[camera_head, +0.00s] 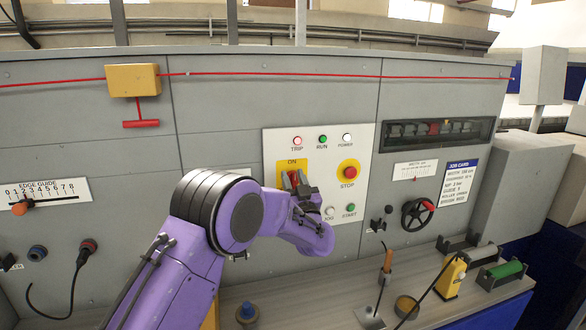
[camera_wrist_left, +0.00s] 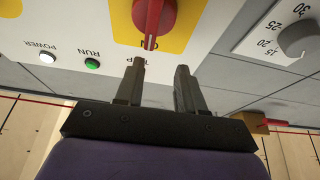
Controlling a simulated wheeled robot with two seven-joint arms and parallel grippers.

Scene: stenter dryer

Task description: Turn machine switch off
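The machine switch (camera_head: 290,178) is a red rotary knob on a yellow plate on the white control panel. In the left wrist view, the red knob (camera_wrist_left: 154,16) is at the top edge, and its pale line points at the ON label. My left gripper (camera_head: 304,192) is in front of the panel at the knob and partly covers it and the lower plate. In the left wrist view, the left gripper (camera_wrist_left: 160,68) is open, with an empty gap between its fingers. The fingertips are just short of the knob and do not appear to grip it. My right gripper is out of view.
The red STOP button (camera_head: 348,173) is right of the switch. TRIP, RUN and POWER lamps (camera_head: 322,139) are above; the green START button (camera_head: 350,208) is below. A handwheel (camera_head: 418,213) is farther right. A shelf (camera_head: 330,290) with tools runs below the panel.

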